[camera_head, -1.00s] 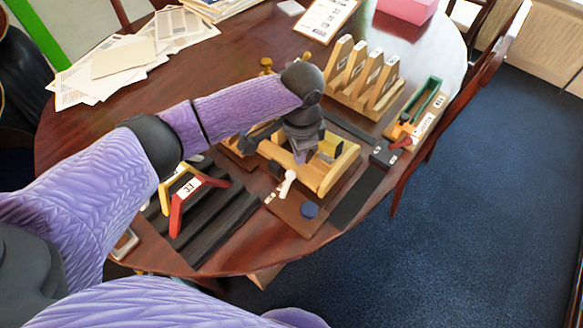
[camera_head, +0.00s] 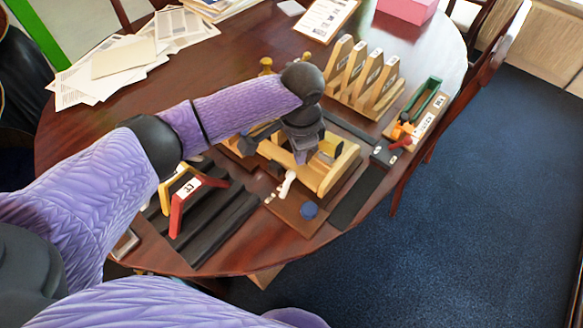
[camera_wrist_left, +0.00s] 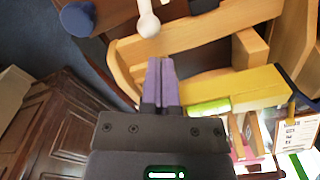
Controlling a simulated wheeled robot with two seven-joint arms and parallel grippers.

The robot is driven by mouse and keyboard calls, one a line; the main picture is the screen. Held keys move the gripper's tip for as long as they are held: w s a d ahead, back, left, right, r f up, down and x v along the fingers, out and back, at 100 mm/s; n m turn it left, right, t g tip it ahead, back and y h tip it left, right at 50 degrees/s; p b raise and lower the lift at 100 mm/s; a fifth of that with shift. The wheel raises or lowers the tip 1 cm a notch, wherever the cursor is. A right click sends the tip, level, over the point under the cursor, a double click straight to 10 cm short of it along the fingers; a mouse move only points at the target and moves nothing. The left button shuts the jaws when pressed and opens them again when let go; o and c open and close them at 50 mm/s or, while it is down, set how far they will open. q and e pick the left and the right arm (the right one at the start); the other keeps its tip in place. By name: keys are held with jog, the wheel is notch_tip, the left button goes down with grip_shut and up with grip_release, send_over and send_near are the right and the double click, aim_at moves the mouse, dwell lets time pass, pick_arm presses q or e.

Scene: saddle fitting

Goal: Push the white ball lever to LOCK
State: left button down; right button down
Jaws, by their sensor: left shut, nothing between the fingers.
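The white ball lever (camera_head: 288,183) stands on the brown base board (camera_head: 294,214), at the near side of the light wooden cradle (camera_head: 318,175). In the left wrist view its white ball (camera_wrist_left: 148,25) is just beyond and slightly left of my fingertips, with a visible gap. My left gripper (camera_head: 300,157) is above the cradle, pointing down. In the wrist view its purple fingers (camera_wrist_left: 161,64) are together and empty. The LOCK marking cannot be read; small pale labels lie beside the lever. My right gripper is not seen.
A yellow block (camera_head: 331,145) is by the cradle. A black stepped rack with red and yellow frames (camera_head: 188,193) lies left. Upright wooden pieces (camera_head: 362,75) and a green-topped fixture (camera_head: 422,105) stand behind and right.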

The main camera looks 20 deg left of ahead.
aim_at(299, 173)
pick_arm(q)
jog(key=shift+f, duration=0.55)
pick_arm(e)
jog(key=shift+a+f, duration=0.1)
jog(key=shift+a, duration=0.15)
pick_arm(q)
jog(key=shift+f, duration=0.3)
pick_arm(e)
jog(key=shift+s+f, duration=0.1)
pick_arm(q)
jog(key=shift+f, duration=0.35)
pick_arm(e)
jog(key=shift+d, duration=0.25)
pick_arm(q)
jog(key=shift+f+b, duration=0.35)
jog(key=shift+f, duration=0.05)
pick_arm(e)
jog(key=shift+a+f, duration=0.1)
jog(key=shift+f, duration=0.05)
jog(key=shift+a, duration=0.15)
